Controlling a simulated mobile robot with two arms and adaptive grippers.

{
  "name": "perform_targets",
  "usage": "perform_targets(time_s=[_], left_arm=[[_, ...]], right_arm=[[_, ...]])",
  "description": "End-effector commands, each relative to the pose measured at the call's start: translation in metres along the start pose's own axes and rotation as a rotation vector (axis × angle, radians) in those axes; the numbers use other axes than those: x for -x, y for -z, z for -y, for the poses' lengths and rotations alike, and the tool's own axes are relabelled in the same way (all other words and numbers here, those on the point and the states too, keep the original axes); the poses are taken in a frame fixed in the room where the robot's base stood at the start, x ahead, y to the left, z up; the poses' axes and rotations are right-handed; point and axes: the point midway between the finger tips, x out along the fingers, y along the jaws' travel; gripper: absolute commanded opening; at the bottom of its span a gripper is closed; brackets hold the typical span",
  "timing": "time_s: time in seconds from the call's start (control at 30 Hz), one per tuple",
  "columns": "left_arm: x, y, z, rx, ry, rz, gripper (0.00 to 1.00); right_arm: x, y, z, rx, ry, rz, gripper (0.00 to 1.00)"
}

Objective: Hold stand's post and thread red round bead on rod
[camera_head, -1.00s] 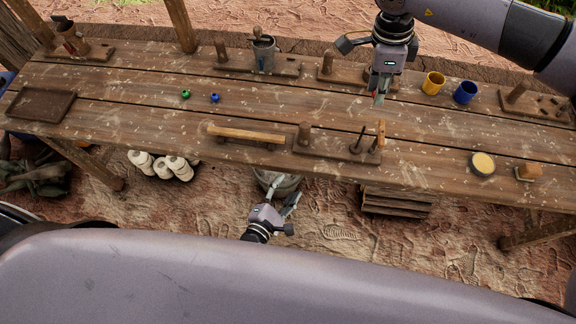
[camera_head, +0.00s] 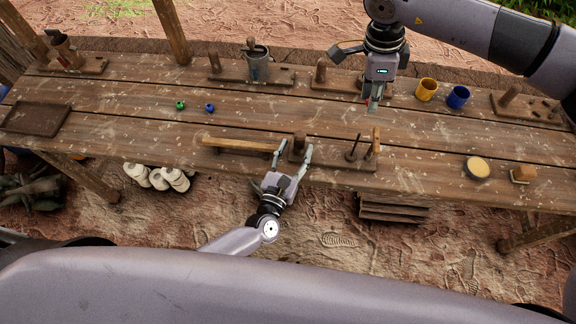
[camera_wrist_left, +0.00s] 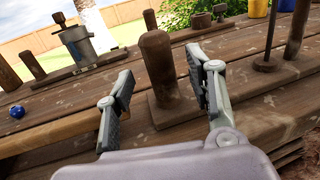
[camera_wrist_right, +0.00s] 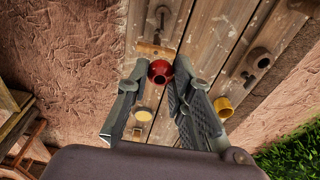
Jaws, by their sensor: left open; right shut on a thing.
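The wooden stand (camera_head: 330,159) lies at the table's front edge, with a thick post (camera_head: 300,142) at its left end. A thin dark rod (camera_head: 353,147) and a lighter upright (camera_head: 376,140) stand at its right end. My left gripper (camera_head: 294,152) is open at the post, with its fingers on either side. In the left wrist view the post (camera_wrist_left: 157,58) shows upright between the open fingers; I cannot tell whether they touch it. My right gripper (camera_head: 372,105) is shut on the red round bead (camera_wrist_right: 160,72) and holds it above the back of the table.
A wooden bar (camera_head: 240,145) lies left of the stand. A green bead (camera_head: 180,105) and a blue bead (camera_head: 209,107) lie further left. Yellow (camera_head: 426,90) and blue (camera_head: 458,97) cups stand right of my right gripper. A round yellow-topped tin (camera_head: 477,167) lies front right.

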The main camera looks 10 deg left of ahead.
Motion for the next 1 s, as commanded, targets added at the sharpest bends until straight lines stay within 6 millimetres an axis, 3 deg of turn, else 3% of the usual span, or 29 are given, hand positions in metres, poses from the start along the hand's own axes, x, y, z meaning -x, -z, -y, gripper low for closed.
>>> perform_targets(time_s=[0.23, 0.67, 1.0], left_arm=[[-0.034, -0.001, 0.001, -0.002, 0.001, 0.001, 0.49], [-0.041, 0.000, 0.000, -0.002, 0.001, 0.000, 0.49], [-0.041, 0.000, 0.000, -0.002, 0.001, 0.000, 0.26]], right_arm=[[0.000, 0.000, 0.000, 0.000, 0.000, 0.000, 0.07], [0.000, 0.000, 0.000, 0.000, 0.000, 0.000, 0.07], [0.000, 0.000, 0.000, 0.000, 0.000, 0.000, 0.07]])
